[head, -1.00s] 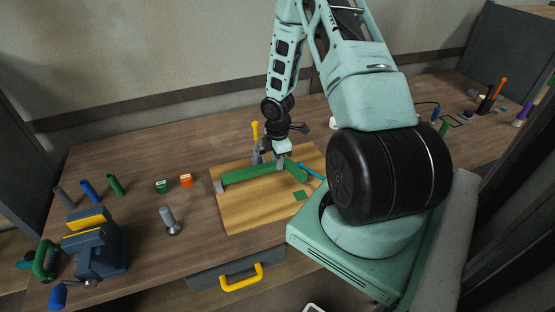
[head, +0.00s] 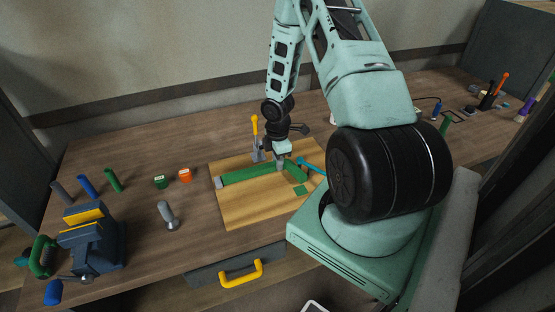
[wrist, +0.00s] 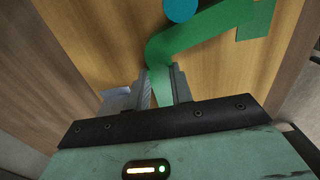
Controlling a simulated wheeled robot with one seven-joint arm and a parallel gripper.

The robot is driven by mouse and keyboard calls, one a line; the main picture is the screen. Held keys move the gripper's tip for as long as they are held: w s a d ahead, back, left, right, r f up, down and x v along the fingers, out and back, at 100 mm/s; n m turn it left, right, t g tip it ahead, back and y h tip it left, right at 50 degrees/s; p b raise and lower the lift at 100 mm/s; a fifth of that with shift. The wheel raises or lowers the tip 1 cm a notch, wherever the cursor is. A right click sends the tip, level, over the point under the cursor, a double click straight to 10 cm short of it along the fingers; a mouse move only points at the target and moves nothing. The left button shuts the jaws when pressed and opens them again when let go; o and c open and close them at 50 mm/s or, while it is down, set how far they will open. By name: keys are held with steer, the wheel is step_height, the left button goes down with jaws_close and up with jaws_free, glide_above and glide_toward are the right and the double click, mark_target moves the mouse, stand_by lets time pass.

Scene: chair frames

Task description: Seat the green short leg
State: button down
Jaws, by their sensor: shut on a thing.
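My gripper (wrist: 165,88) is shut on a green bar (wrist: 160,97), taken as the green short leg, at a bend in the green shape. In the head view my gripper (head: 281,163) is low over the wooden board (head: 245,208). A long green bar (head: 245,174) lies left of it, and a shorter green stretch (head: 296,172) runs right. The gripper hides the corner, so I cannot tell whether the parts touch or are seated.
A yellow-handled clamp (head: 255,130) stands just left of my gripper. A teal handle (head: 312,166) lies right of it, and a green square (head: 300,190) is on the board. A grey peg (head: 167,215) and a vise (head: 92,240) stand left. The front of the board is clear.

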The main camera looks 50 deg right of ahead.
steer(key=shift+r, duration=0.15)
steer(key=shift+r+p, duration=0.9)
steer(key=shift+p, duration=0.2)
steer(key=shift+f, duration=0.25)
stand_by(0.8)
steer(key=shift+f+b, duration=0.55)
steer(key=shift+f, duration=0.3)
steer(key=shift+r, duration=0.15)
steer(key=shift+r+p, duration=0.9)
steer(key=shift+p, duration=0.1)
stand_by(0.4)
